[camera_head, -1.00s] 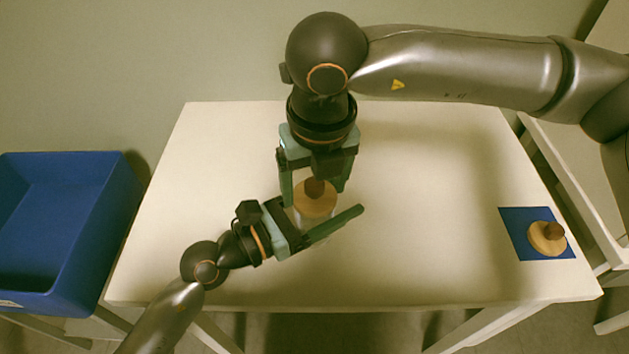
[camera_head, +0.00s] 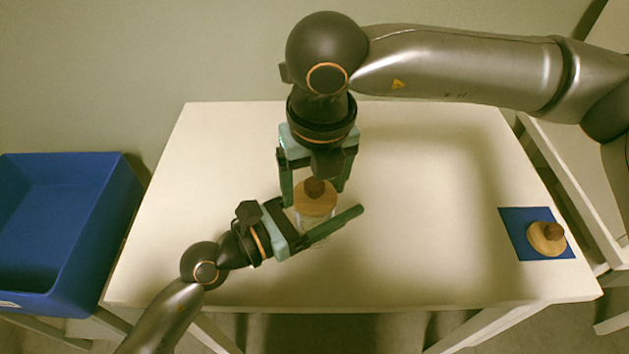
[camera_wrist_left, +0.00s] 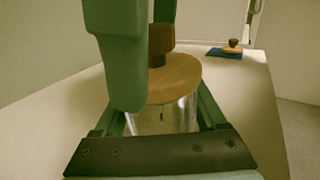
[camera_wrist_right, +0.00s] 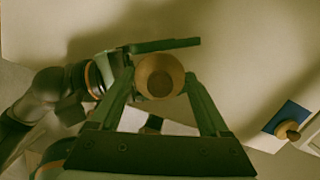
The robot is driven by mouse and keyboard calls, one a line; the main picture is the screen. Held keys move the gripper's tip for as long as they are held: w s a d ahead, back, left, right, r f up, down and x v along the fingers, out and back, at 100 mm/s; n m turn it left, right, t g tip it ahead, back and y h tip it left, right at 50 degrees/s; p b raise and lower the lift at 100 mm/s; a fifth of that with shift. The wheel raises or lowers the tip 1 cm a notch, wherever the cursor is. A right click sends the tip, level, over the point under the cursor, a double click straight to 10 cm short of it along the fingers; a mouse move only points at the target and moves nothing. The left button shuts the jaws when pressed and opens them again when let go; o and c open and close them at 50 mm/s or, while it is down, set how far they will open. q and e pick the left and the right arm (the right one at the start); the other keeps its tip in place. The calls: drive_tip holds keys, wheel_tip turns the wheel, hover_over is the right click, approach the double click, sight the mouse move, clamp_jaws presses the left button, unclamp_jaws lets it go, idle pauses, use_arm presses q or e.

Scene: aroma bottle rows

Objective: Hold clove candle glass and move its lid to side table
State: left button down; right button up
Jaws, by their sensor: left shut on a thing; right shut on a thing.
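The candle glass (camera_head: 318,236) is clear and stands upright near the middle of the white table. It also shows in the left wrist view (camera_wrist_left: 170,117). Its lid is a round wooden disc (camera_head: 316,207) with a dark brown knob (camera_head: 315,186). My left gripper (camera_head: 319,212) is shut on the glass from the left, one finger on each side. My right gripper (camera_head: 314,190) comes from above and is shut on the lid's knob. The lid is over the glass mouth; whether a gap lies between them I cannot tell. The lid also shows in the right wrist view (camera_wrist_right: 160,76).
A blue mat (camera_head: 515,225) at the table's right bears another wooden lid-like piece with a brown knob (camera_head: 547,238). A blue bin (camera_head: 120,220) stands at the left. White furniture (camera_head: 575,175) stands beyond the right edge. The table between glass and mat is clear.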

sight(312, 179)
drive_tip(key=shift+r, duration=0.2)
drive_tip(key=shift+r, duration=0.9)
drive_tip(key=shift+r, duration=0.15)
drive_tip(key=shift+r, duration=1.9)
use_arm(q)
unclamp_jaws()
drive_tip(key=shift+a, duration=0.1)
